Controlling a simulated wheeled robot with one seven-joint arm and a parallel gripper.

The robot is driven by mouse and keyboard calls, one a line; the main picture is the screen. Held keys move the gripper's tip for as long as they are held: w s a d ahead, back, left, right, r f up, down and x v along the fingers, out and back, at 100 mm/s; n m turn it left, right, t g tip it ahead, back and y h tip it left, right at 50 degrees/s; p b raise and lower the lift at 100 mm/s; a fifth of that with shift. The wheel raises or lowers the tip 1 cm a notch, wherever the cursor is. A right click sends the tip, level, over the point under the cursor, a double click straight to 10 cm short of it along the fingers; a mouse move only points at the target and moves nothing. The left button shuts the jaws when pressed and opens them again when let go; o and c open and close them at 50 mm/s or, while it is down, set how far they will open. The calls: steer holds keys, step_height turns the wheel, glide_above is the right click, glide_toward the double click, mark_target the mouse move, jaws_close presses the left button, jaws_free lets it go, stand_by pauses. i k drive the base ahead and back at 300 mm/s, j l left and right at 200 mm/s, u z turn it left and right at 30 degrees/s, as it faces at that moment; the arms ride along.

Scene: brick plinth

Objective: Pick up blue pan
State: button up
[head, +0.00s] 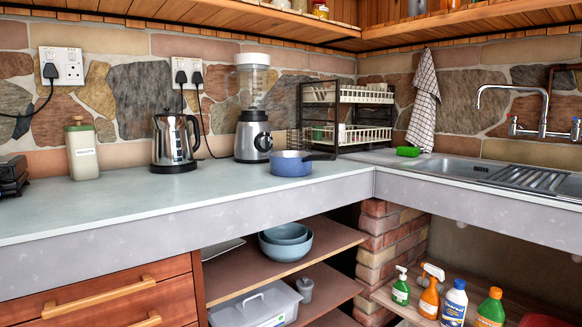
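The blue pan (291,163) stands upright on the grey countertop, near the front edge and close to the inner corner. Its dark handle points right, toward the dish rack. The inside of the pan is mostly hidden by its near wall. My gripper is not in the head view.
A blender (253,134) and a steel kettle (175,143) stand behind and left of the pan. A dish rack (346,115) stands behind its handle. A sink (455,168) is at right. Counter (130,205) left of the pan is clear. Bowls (286,244) sit on the shelf below.

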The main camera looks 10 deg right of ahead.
mark_target(284, 164)
steer(key=i+l+u, duration=0.1)
steer(key=i+l, duration=0.2)
steer(key=i+l+u, duration=0.1)
steer(key=i+l, duration=0.2)
steer(key=l, duration=0.15)
steer(key=i+l, duration=0.25)
steer(key=l, duration=0.15)
steer(key=i+l+u, duration=0.15)
steer(key=i+l, duration=0.1)
steer(key=l, duration=0.1)
